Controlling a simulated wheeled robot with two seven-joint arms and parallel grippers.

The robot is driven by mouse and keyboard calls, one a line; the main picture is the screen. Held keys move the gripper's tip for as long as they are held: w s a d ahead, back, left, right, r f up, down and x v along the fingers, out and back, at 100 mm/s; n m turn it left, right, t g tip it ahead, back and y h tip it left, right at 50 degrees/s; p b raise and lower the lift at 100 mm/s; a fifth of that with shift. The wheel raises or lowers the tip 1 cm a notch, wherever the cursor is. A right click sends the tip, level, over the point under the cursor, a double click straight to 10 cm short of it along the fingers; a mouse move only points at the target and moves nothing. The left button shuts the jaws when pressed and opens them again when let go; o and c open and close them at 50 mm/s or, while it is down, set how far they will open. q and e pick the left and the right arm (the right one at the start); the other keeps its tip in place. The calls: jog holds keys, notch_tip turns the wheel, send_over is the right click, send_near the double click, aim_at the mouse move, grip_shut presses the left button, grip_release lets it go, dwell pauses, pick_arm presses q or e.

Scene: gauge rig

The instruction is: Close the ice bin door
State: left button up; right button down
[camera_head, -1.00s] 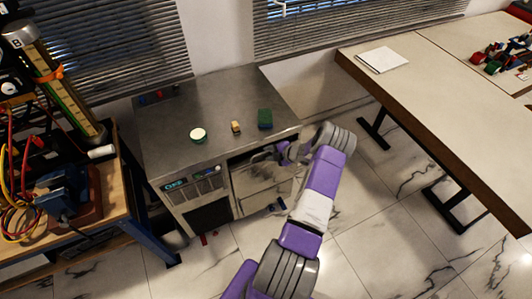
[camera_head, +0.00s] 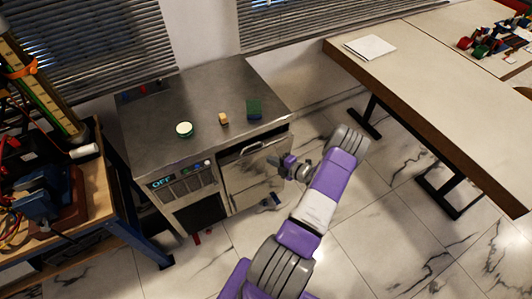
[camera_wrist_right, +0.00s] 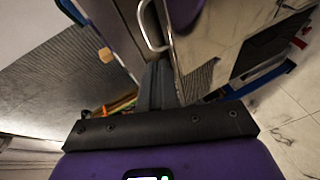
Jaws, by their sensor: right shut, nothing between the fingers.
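The ice bin door (camera_head: 250,183) is the shiny metal panel at the front right of the steel machine (camera_head: 200,95). It stands upright, close to the machine's front, with a dark strip along its top; I cannot tell whether it is fully flush. Its bar handle (camera_head: 268,146) is near the top edge. It also shows in the right wrist view (camera_wrist_right: 153,28). My right gripper (camera_head: 277,161) is shut and empty in front of the door's right side, below the handle. In the right wrist view its fingers (camera_wrist_right: 158,82) point toward the door. My left gripper is out of view.
A round white-topped tin (camera_head: 184,129), a small yellow block (camera_head: 223,119) and a green block (camera_head: 254,109) sit on the machine top. A cluttered wooden bench (camera_head: 110,215) stands left, a long table (camera_head: 430,90) right. Marble floor is open in front.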

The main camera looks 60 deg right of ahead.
aim_at(266, 147)
jog(key=s+f+m+t+h+b, duration=0.1)
jog(key=s+f+h+b, duration=0.15)
jog(key=s+h, duration=0.25)
jog(key=b+x, duration=0.1)
jog(key=x, duration=0.3)
jog(key=b+x, duration=0.1)
jog(key=x, duration=0.4)
jog(key=b+x, duration=0.1)
jog(key=x, duration=0.3)
jog(key=shift+w+d+r, duration=0.1)
jog(key=shift+d+r, duration=0.15)
jog(key=shift+r, duration=0.05)
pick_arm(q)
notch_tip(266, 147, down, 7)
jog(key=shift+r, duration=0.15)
pick_arm(e)
jog(key=shift+d, duration=0.1)
